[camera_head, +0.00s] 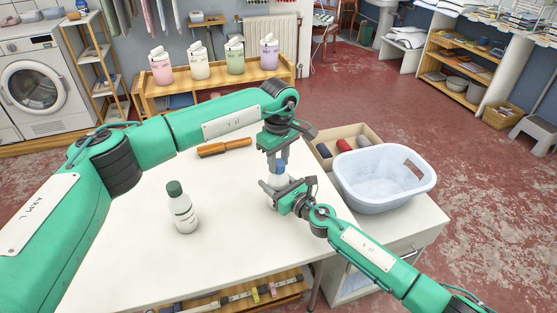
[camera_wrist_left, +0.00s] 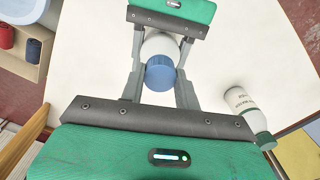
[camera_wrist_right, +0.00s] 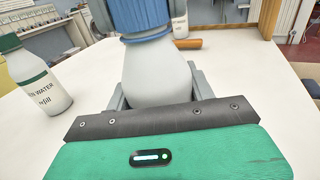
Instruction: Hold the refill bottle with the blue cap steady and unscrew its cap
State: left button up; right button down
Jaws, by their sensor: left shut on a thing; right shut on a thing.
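The refill bottle (camera_head: 277,181), white with a blue cap (camera_head: 280,166), stands upright on the white table near its right side. My left gripper (camera_head: 279,161) comes down from above and is shut on the blue cap; the cap shows between its fingers in the left wrist view (camera_wrist_left: 160,75). My right gripper (camera_head: 281,190) is shut around the white bottle body, which fills the middle of the right wrist view (camera_wrist_right: 155,75). The blue cap sits on the bottle's neck (camera_wrist_right: 142,22). The grippers partly hide the bottle in the head view.
Another white bottle with a green cap (camera_head: 183,207) stands on the table to the left. A pale blue basket (camera_head: 380,185) and a box with red and dark items (camera_head: 320,138) are at the right. The table's front is clear.

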pick_arm(q)
jog(key=n, duration=1.5)
jog(key=shift+n, duration=0.4)
jog(key=n, duration=0.4)
jog(key=shift+n, duration=0.3)
jog(key=n, duration=0.4)
jog(key=shift+n, duration=0.4)
jog(key=n, duration=0.4)
jog(key=shift+r+n, duration=0.1)
jog(key=shift+n, duration=0.2)
jog(key=n, duration=0.4)
jog(key=shift+n, duration=0.4)
jog(key=n, duration=0.5)
jog(key=shift+w, duration=0.1)
